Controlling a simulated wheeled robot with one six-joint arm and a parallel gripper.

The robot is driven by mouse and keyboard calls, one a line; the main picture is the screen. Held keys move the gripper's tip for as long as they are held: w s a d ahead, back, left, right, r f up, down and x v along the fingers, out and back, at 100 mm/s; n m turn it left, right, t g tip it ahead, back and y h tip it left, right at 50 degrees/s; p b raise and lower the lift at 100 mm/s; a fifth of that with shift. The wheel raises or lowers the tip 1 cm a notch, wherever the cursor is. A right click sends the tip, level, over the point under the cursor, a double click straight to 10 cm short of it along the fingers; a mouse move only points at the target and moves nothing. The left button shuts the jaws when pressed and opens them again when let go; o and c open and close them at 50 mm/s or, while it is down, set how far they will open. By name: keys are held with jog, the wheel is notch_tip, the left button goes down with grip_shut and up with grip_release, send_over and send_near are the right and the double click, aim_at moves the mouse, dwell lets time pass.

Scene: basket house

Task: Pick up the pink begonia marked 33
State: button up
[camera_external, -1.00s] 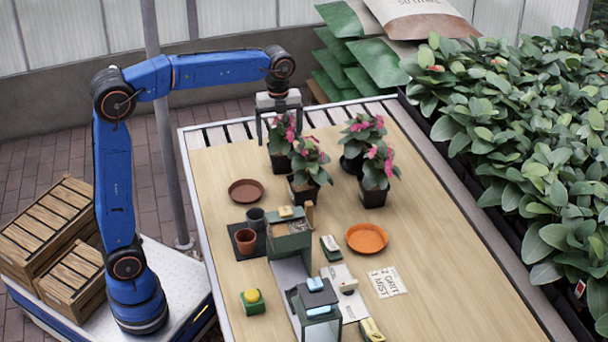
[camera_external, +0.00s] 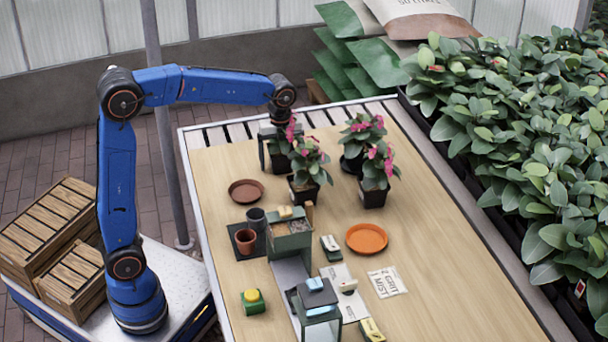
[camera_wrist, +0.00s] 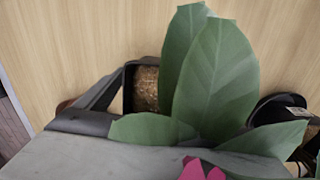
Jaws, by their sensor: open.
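Several pink-flowered begonias in dark pots stand at the far end of the table. No number 33 is legible, so I cannot tell which is marked 33. My gripper (camera_external: 279,160) is open and lowered around the far-left begonia (camera_external: 284,150). One finger shows left of its pot; the other is hidden by the plant. In the wrist view, large green leaves (camera_wrist: 215,80) and a pink petal (camera_wrist: 200,170) cover much of my gripper. A dark pot with brown soil (camera_wrist: 146,90) lies close beside the visible finger. I cannot tell whether they touch.
Other begonias stand close by: front (camera_external: 308,168), back right (camera_external: 361,138) and right (camera_external: 376,175). A brown saucer (camera_external: 246,191) and an orange saucer (camera_external: 367,239) lie nearer. The table's right side is clear.

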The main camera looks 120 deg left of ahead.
jog(key=shift+c, duration=0.5)
jog(key=c, duration=1.2)
